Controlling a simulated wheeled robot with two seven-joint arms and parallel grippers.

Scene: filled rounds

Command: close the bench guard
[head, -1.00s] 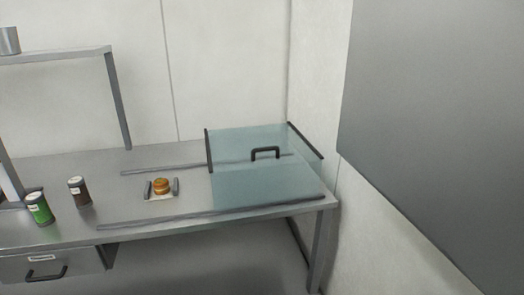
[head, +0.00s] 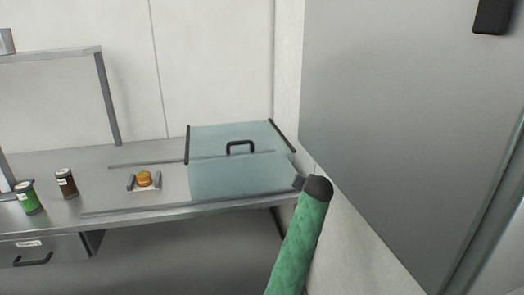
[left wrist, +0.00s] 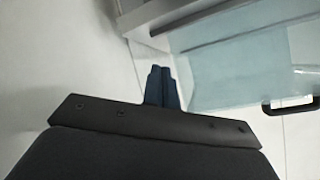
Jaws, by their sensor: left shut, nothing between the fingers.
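The bench guard (head: 215,179) is a clear bluish panel box with dark side edges and a black handle (head: 240,146). It sits over two rails at the right end of the grey bench, right of the small burger (head: 144,179), which is uncovered. My left gripper (head: 299,182), at the end of a green-sleeved arm, is just right of the guard in the picture; I cannot tell whether they touch. In the left wrist view, its dark fingers (left wrist: 161,86) are shut and empty, with the guard (left wrist: 235,72) and handle (left wrist: 291,107) to their right.
The burger lies between two small grey blocks. A green can (head: 28,198) and a brown jar (head: 66,183) stand at the left of the bench. A drawer (head: 40,250) is below. A wall and a large grey panel (head: 390,120) lie close on the right.

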